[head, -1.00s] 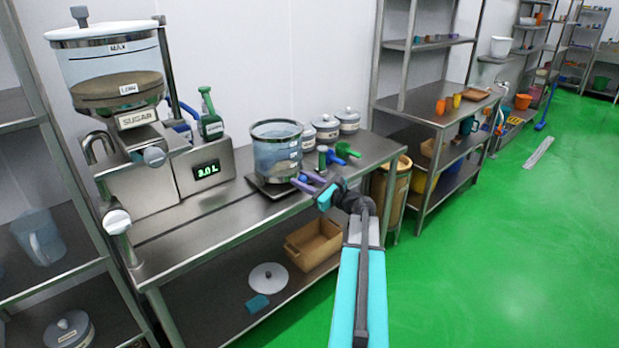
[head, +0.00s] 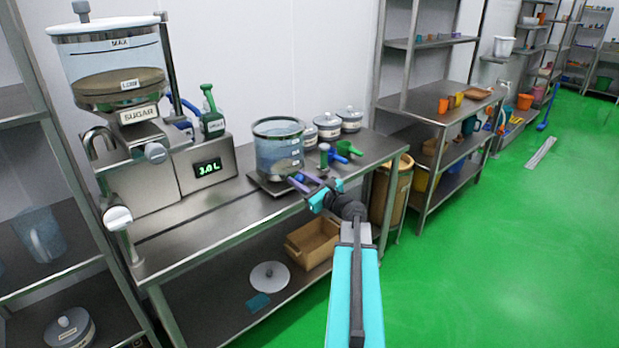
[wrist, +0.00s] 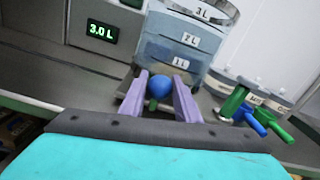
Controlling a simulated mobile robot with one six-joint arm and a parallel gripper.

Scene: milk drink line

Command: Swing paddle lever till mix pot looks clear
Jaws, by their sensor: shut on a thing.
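The mix pot (head: 278,148) is a clear, marked vessel on a dark base on the steel table. It also shows in the wrist view (wrist: 178,50), holding bluish, see-through liquid. A paler brownish patch shows low in the pot in the head view; I cannot tell if it is settled matter. My gripper (head: 304,181) is at the pot's front right side. In the wrist view its purple fingers (wrist: 160,95) are shut on a round blue knob, which I take as the paddle lever (wrist: 160,86). The rest of the lever and the paddle are hidden.
A sugar hopper (head: 115,65) stands at the left over a steel unit with a green display (head: 207,168) reading 3.0 L. Lidded jars (head: 328,125) and green and blue scoops (head: 345,149) sit right of the pot. A wooden box (head: 313,242) lies on the lower shelf.

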